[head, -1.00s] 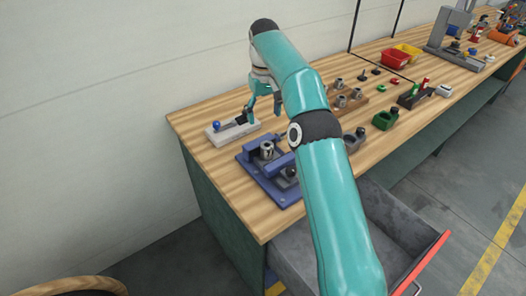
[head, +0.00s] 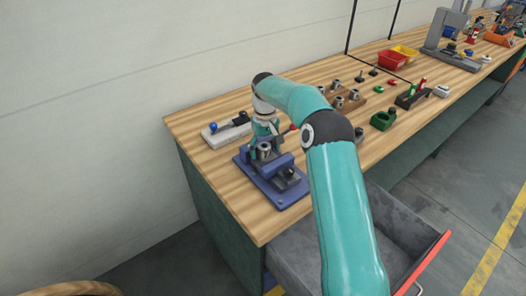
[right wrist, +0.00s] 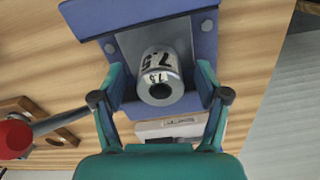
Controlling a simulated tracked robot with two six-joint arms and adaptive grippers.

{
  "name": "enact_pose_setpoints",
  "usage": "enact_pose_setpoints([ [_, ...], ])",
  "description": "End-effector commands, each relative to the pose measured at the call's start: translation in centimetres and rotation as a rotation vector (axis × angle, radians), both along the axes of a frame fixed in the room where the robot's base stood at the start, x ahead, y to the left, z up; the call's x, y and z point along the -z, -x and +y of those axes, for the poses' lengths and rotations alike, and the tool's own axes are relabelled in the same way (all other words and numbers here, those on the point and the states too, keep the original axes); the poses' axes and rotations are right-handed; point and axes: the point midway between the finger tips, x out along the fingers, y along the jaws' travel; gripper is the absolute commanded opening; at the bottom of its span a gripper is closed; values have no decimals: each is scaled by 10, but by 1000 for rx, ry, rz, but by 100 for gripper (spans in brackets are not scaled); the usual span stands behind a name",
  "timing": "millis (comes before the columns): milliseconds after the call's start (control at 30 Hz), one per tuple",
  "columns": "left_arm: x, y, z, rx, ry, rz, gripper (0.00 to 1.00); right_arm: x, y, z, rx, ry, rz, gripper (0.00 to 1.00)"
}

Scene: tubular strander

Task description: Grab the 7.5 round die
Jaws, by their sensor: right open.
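The 7.5 round die (right wrist: 160,75) is a silver cylinder with a dark hole and black "7.5" marks. It sits in the blue fixture (right wrist: 125,45) on the bench; in the head view the die (head: 264,150) is partly hidden by my gripper. My right gripper (right wrist: 161,97) is open, with one finger on each side of the die and visible gaps to both. In the head view my right gripper (head: 262,139) is right at the die, pointing down. My left gripper is not in view.
A lever with a red knob (right wrist: 15,138) lies left in the wrist view. A pale block with a blue ball (head: 213,127) stands behind the fixture. A wooden rack (head: 350,103) with several metal pieces and a green holder (head: 383,120) are to the right. A grey drawer (head: 385,215) hangs open below.

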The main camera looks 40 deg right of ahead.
Motion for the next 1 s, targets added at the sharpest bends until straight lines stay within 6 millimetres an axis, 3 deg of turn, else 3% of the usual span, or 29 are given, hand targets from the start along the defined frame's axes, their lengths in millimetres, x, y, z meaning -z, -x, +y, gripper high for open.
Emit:
enact_pose_setpoints([
  [300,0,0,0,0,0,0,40,5,0,0,0,0,0,71],
  [733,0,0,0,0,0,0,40,5,0,1,-1,0,0,0],
  [1000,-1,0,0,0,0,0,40,4,-1,1,-1,1,-3,0],
])
